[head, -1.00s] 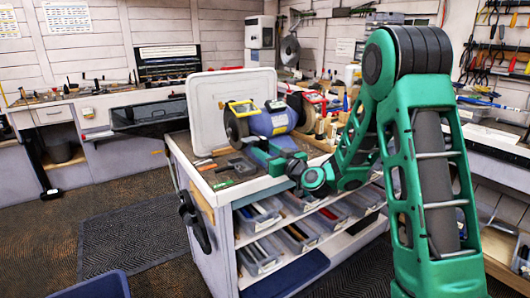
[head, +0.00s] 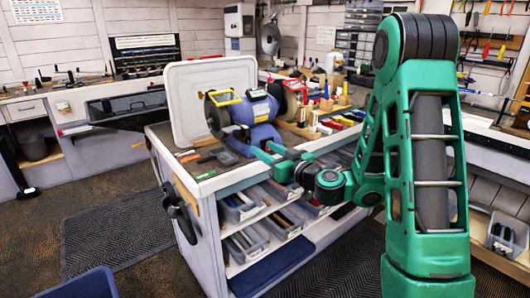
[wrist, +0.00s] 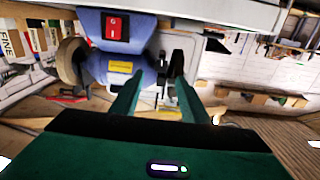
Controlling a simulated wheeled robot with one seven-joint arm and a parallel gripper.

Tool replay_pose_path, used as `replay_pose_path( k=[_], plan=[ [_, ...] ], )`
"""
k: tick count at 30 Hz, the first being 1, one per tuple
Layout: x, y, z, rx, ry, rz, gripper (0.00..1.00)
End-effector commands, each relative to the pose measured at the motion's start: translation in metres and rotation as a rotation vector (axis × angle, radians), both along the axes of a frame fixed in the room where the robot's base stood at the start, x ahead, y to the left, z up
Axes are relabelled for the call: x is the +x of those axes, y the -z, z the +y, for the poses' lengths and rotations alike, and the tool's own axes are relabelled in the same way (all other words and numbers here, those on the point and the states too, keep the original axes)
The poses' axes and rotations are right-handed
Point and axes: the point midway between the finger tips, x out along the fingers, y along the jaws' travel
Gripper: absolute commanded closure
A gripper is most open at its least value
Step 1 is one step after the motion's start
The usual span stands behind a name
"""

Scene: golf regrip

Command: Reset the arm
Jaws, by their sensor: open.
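My green arm fills the right side of the head view, with its raised elbow at the top. My gripper (head: 268,153) is low at the front of the cart top, beside the blue bench grinder (head: 262,108). In the wrist view my gripper (wrist: 157,98) has its two green fingers apart, with nothing held between them. The grinder (wrist: 112,62) shows just beyond the fingers there, with its red switch and a grinding wheel. Whether the fingers touch it I cannot tell.
The white cart (head: 215,183) has shelves of grey bins (head: 240,207) below. A pale upright panel (head: 180,105) stands behind the grinder. Small tools lie on the cart's left edge. A blue bin (head: 80,286) stands at lower left. The floor left of the cart is mostly clear.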

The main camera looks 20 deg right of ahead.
Motion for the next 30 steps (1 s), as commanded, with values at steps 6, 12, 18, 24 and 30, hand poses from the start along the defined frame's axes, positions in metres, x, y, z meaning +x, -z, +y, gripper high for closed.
replay_pose_path(
  k=[6, 12, 18, 24, 30],
  plan=[
    [-0.001, 0.000, 0.000, 0.000, -0.001, 0.000, 0.59],
    [-0.001, 0.000, 0.000, 0.000, 0.000, 0.000, 0.59],
    [-0.009, -0.001, 0.014, -0.027, -0.059, 0.019, 0.59],
    [-0.047, 0.020, 0.047, -0.145, -0.245, 0.186, 0.59],
    [-0.103, 0.061, 0.031, -0.252, -0.298, 0.509, 0.59]
  ],
)
